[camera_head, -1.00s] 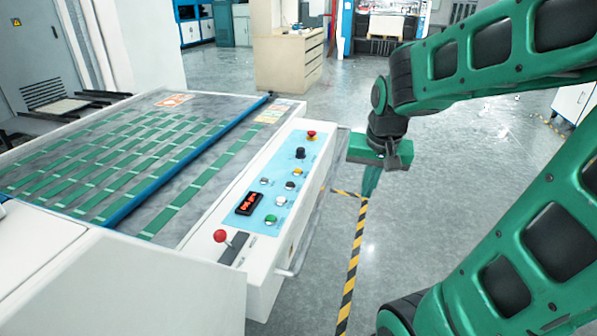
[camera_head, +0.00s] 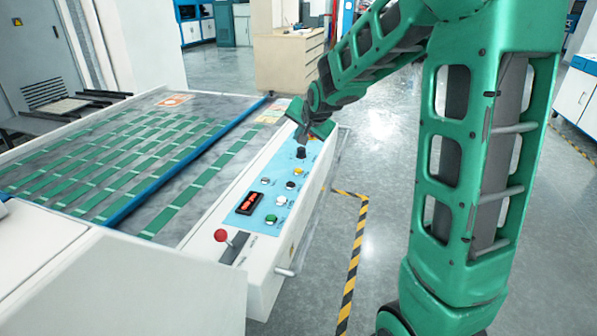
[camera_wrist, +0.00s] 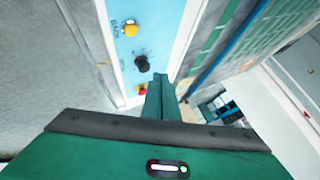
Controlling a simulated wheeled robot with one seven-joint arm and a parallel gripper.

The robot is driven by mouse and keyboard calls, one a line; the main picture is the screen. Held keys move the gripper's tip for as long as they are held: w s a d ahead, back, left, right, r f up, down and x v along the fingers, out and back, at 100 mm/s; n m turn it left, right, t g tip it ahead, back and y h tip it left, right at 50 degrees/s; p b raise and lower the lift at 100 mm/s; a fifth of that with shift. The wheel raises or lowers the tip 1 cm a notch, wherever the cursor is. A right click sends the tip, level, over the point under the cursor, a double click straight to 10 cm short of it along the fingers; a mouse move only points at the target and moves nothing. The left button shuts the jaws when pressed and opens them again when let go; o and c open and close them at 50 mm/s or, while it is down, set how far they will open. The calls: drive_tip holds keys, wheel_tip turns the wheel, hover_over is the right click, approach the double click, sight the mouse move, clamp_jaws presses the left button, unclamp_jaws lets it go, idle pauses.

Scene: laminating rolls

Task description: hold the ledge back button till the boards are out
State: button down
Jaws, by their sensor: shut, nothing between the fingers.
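A light blue control panel (camera_head: 238,221) runs along the machine's near side. It bears a black knob (camera_head: 301,152), a yellow button (camera_head: 298,171), a green button (camera_head: 270,219) and several pale or dark buttons. My gripper (camera_head: 303,134) is shut and empty at the panel's far end, beyond the black knob. In the wrist view its fingers (camera_wrist: 160,82) are beside the red emergency stop (camera_wrist: 142,89), which it hides in the head view. I cannot tell whether they touch anything.
The machine bed (camera_head: 177,220) carries rows of green strips (camera_head: 165,208) and a blue bar (camera_head: 180,165). A red-ball lever (camera_head: 221,235) stands at the panel's near end. Open floor with striped tape (camera_head: 352,270) lies to the right.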

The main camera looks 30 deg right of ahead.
sight(299, 172)
drive_tip(key=shift+f, duration=0.1)
drive_tip(key=shift+f, duration=4.3)
drive_tip(key=shift+f, duration=0.2)
drive_tip(key=shift+s+f, duration=0.1)
drive_tip(key=shift+f, duration=0.1)
